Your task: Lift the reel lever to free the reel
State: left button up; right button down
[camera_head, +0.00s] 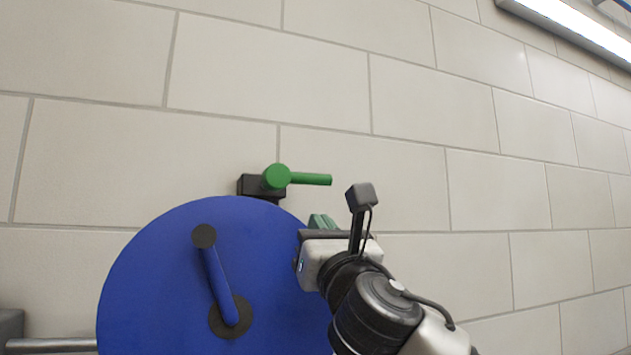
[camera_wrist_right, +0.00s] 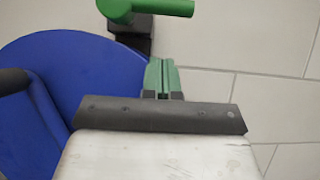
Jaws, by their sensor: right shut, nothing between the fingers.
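The reel (camera_head: 150,270) is a large blue disc with a dark-ended crank on its face. The green reel lever (camera_head: 312,179) sits just above the reel's rim on a black block, its handle pointing right and about level. My right gripper (camera_head: 320,221) is shut and empty, below the lever handle and beside the reel's upper right edge. In the right wrist view, its green fingertips (camera_wrist_right: 160,77) are together, with the lever (camera_wrist_right: 160,8) above them and apart. The reel (camera_wrist_right: 75,75) fills the left there. My left gripper is not in view.
A pale block wall (camera_head: 370,190) stands behind the reel. The crank (camera_head: 217,280) sticks out from the reel's face. A grey metal rod (camera_head: 50,345) shows at the lower left. A lamp (camera_head: 575,28) is at the upper right. The space right of the lever is clear.

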aim_at(300, 179)
jog(key=r, duration=0.1)
jog(key=w+r+p, duration=0.1)
jog(key=r, duration=0.1)
jog(key=r+p, duration=0.1)
jog(key=shift+w+a+r, duration=0.3)
jog(key=shift+w+a, duration=0.05)
jog(key=shift+s+d, duration=0.1)
jog(key=shift+r+p, duration=0.1)
jog(key=shift+p, duration=0.25)
